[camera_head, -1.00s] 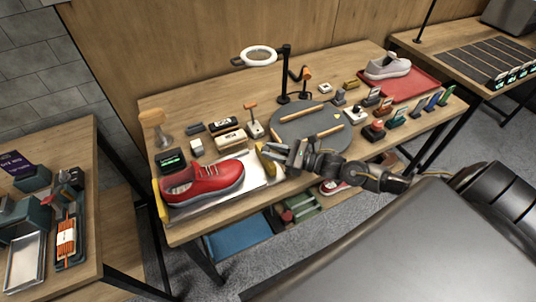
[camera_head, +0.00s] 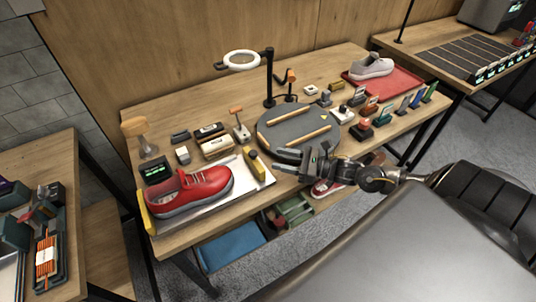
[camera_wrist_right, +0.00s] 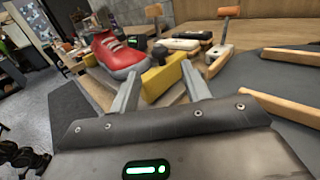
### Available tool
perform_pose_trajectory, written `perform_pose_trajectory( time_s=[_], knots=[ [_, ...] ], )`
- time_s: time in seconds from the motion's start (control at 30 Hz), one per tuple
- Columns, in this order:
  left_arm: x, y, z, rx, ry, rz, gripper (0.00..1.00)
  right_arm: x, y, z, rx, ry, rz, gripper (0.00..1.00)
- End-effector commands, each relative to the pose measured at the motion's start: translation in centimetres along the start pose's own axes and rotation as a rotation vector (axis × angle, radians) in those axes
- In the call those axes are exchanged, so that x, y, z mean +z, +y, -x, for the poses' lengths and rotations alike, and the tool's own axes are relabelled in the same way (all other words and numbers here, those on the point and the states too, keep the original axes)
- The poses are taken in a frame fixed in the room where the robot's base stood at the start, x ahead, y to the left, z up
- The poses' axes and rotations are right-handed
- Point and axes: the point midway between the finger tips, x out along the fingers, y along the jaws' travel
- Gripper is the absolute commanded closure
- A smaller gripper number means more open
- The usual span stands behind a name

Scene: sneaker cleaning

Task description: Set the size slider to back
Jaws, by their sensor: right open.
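A yellow block with a dark knob (camera_head: 255,166), which looks like the size slider, stands at the right end of a pale metal plate (camera_head: 243,186). The red sneaker (camera_head: 195,189) lies on that plate, left of the block. My right gripper (camera_head: 279,167) is open and empty at the table's front edge, just right of the block. In the right wrist view the yellow block (camera_wrist_right: 168,80) shows beyond and between the open fingers (camera_wrist_right: 161,66), seemingly apart from them. My left gripper is not in view.
A round grey mat (camera_head: 283,118) with wooden bars lies right of the block. Behind stand an orange-topped lever (camera_head: 238,122), brushes (camera_head: 216,147) and a ring lamp (camera_head: 242,60). A red tray (camera_head: 400,78) with a grey shoe is at the far right.

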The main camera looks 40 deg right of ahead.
Motion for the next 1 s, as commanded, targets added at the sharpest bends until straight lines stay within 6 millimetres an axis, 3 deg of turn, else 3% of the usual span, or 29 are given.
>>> perform_pose_trajectory(
  time_s=[0.1,0.3,1.0],
  knots=[
    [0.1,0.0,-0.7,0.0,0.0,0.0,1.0,-0.2,0.1,1.9,0.002,0.003,0.0,0.53],
    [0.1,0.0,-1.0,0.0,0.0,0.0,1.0,0.0,0.0,3.4,0.002,0.0,0.0,0.53],
    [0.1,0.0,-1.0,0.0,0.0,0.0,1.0,0.1,0.0,3.6,0.002,-0.001,-0.001,0.53]
  ],
)
